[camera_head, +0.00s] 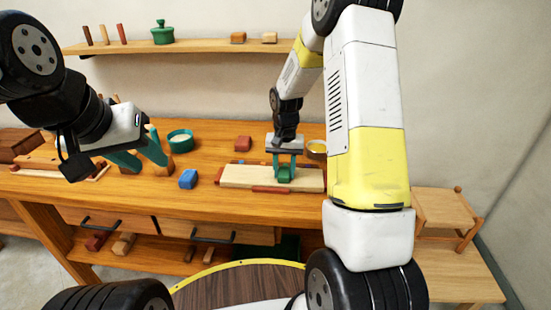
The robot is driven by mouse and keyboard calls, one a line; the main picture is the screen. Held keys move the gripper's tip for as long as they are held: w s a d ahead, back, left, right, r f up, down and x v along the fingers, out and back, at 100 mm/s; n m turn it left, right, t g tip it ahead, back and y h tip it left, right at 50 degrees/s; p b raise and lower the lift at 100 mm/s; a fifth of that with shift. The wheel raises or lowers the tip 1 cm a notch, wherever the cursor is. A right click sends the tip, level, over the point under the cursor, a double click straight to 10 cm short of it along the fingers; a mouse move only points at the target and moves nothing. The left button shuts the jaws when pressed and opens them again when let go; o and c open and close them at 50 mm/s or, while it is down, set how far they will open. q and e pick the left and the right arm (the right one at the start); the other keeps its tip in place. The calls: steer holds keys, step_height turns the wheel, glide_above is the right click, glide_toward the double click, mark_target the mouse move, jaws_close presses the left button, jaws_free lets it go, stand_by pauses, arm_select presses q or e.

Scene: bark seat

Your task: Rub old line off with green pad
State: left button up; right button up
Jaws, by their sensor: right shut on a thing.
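The green pad (285,176) rests on a pale wooden board (240,177) on the workbench. My right gripper (284,166) points down over the board and is shut on the green pad, which appears to touch the board's top. No line can be made out on the board at this size; the pad and gripper cover part of the surface.
A teal bowl (180,140) stands behind. A yellow-rimmed bowl (316,150) stands right of my right gripper. A red bar (270,189) lies along the board's front.

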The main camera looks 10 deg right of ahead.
steer(key=shift+s+f, duration=0.15)
steer(key=shift+r, duration=3.1)
